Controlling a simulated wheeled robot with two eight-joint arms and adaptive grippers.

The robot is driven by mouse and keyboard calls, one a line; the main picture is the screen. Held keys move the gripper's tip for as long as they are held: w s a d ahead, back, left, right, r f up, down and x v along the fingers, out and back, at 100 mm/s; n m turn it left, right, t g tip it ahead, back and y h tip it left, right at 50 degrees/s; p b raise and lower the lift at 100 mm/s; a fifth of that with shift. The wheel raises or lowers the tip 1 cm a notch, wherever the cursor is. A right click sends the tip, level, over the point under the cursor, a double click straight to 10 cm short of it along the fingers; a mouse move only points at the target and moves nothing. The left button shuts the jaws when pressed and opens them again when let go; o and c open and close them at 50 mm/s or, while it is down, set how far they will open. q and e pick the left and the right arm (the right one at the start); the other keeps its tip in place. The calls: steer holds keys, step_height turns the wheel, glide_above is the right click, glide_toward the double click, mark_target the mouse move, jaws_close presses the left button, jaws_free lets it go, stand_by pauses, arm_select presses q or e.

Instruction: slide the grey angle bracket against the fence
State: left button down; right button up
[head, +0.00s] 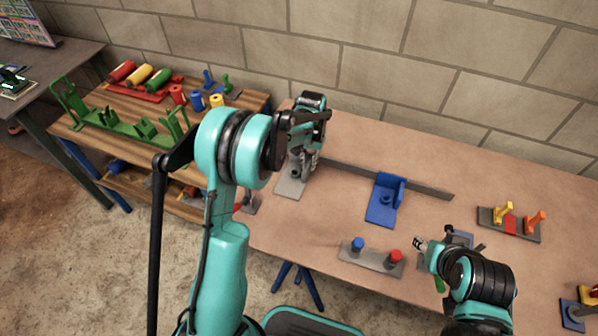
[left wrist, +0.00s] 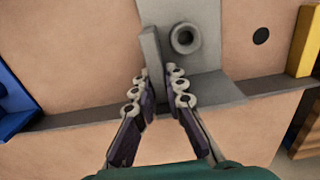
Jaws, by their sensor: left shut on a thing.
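The grey angle bracket shows in the head view as a flat base (head: 290,186) under my left gripper (head: 304,160), left of the fence's middle. In the left wrist view, the bracket's upright wall (left wrist: 151,58) stands between the fingers of my left gripper (left wrist: 160,85), which is shut on it. A round boss (left wrist: 185,39) sits on its base. The fence (head: 425,187) is a long dark strip on the table; in the left wrist view (left wrist: 75,120) it runs up to the bracket's base. I cannot tell whether they touch. My right gripper (head: 420,243) is small and partly hidden.
A blue bracket (head: 381,209) lies by the fence, right of the grey one. A grey plate with blue and red knobs (head: 370,259) lies in front. A plate with yellow and orange pegs (head: 510,226) is at the right. A wooden rack (head: 85,124) stands left of the table.

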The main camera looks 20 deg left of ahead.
mark_target(289, 161)
arm_select(q)
steer(key=shift+w+a, duration=0.1)
steer(key=shift+a, duration=3.9)
steer(key=shift+w, duration=0.15)
steer(key=shift+w, duration=0.9)
steer(key=shift+a, duration=0.1)
steer(key=shift+w+a, duration=0.1)
steer(key=shift+a, duration=0.8)
